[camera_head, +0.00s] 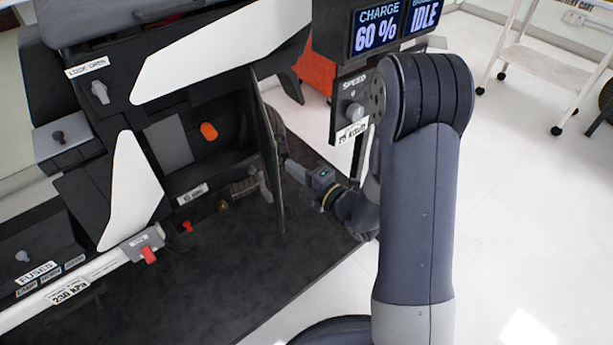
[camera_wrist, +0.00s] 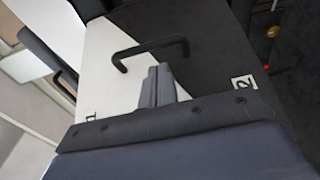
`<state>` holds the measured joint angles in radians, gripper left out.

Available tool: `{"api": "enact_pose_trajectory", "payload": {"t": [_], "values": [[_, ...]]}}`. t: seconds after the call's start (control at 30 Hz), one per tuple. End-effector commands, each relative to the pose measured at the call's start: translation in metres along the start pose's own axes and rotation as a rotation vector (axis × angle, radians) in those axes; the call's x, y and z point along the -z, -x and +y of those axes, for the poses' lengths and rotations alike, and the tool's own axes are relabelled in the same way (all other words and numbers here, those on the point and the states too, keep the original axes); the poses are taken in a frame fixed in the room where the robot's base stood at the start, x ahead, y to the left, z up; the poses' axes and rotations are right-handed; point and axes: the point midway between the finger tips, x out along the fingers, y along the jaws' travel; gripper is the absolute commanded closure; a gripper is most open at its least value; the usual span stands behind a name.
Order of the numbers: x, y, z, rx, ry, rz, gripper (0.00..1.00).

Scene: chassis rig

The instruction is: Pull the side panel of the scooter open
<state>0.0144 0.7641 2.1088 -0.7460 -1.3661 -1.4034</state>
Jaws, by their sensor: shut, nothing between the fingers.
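The side panel (camera_head: 270,160) of the scooter stands swung out, seen nearly edge-on in the head view, with the bay behind it exposed. In the wrist view the panel's face (camera_wrist: 215,65) is part white and part black, with a black bar handle (camera_wrist: 150,50) near its top. My gripper (camera_head: 288,164) is on the outer side of the panel, close to it. In the wrist view its fingers (camera_wrist: 157,72) are shut and empty, just below the handle and not around it. Whether the fingertips touch the panel I cannot tell.
The open bay holds an orange knob (camera_head: 209,131) and a grey block (camera_head: 168,143). A display post (camera_head: 352,110) with a speed knob stands close to my arm. A dark mat (camera_head: 225,290) lies under the scooter.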

Motion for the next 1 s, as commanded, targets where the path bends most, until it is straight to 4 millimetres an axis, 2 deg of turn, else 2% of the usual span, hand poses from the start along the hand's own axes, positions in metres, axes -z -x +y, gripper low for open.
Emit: {"api": "enact_pose_trajectory", "payload": {"t": [0.1,0.3,0.77,1.0], "values": [[0.001,-0.021,0.0,-0.002,0.001,0.002,1.0],[0.0,-0.038,0.0,-0.001,-0.001,0.0,1.0],[-0.002,-0.041,0.0,-0.002,-0.001,0.004,1.0],[-0.019,-0.037,-0.001,-0.011,0.0,0.079,1.0]]}}
